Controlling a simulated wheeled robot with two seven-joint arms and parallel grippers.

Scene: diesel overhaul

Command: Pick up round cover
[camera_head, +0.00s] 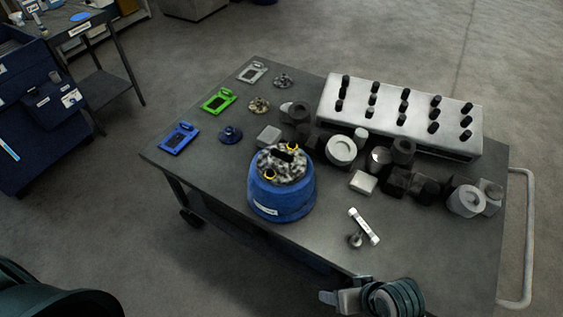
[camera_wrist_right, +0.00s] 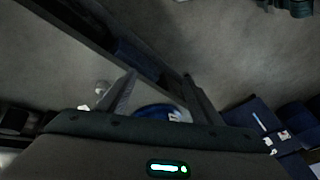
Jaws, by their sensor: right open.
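Several round pieces could be the round cover; I cannot tell which it is. A speckled grey disc (camera_head: 283,166) with two yellow rings and a dark slot lies on top of a blue drum (camera_head: 282,201) on the cart. Small flanged round pieces lie at the cart's left: blue (camera_head: 230,134), brass (camera_head: 259,105) and grey (camera_head: 283,80). My right gripper (camera_head: 338,300) is at the cart's front edge, apart from these. In the right wrist view its fingers (camera_wrist_right: 160,84) are spread and empty, with the blue drum (camera_wrist_right: 158,112) partly visible beyond them. My left gripper is out of view.
A pale block with several dark pegs (camera_head: 395,120) stands at the cart's back right. Grey and dark cylinders (camera_head: 341,150) crowd in front of it. Flat blue, green (camera_head: 220,101) and grey plates lie at left. A white-labelled rod (camera_head: 364,226) lies near the right gripper.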

